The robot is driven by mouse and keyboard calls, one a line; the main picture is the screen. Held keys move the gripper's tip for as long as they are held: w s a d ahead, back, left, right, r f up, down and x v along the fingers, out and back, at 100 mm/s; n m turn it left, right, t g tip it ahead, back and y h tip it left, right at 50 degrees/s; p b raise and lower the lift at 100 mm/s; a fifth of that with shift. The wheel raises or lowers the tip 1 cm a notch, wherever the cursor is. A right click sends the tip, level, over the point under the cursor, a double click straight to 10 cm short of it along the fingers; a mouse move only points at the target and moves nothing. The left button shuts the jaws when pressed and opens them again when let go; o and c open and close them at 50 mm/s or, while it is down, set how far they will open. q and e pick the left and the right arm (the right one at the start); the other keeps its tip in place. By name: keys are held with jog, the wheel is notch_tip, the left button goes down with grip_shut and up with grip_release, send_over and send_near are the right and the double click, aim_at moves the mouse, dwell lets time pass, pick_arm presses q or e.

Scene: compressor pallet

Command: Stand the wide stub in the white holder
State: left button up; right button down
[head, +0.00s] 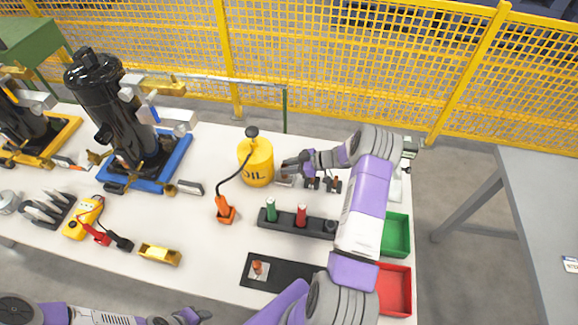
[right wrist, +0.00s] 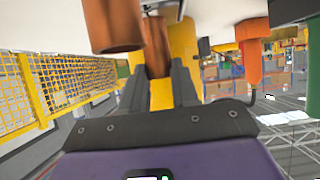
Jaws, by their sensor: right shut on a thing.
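My right gripper (head: 284,167) is beside the yellow oil can. It is shut on a copper-coloured stub (right wrist: 157,46), which shows between its fingers in the right wrist view. In the head view the gripper largely covers this stub, above a small pale holder (head: 285,180). I cannot tell whether the stub touches the holder or which width it is. Another copper stub (right wrist: 112,25) looks large beside it. Two small dark holders with copper pieces (head: 311,183) (head: 333,186) stand to the right. My left gripper (head: 190,315) is at the bottom edge; its jaws are unclear.
The oil can (head: 256,163) stands close left of the right gripper. A black rack (head: 285,222) holds green and red pieces. A copper piece stands on a pale plate (head: 249,275) on a black mat (head: 290,274). Green (head: 397,235) and red (head: 396,290) bins are at the right edge.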

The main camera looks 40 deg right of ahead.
jog(key=shift+f+b, duration=0.3)
jog(key=shift+f, duration=0.15)
jog(key=c, duration=0.8)
grip_release()
notch_tip(320, 180, up, 10)
jog(key=shift+p, duration=1.15)
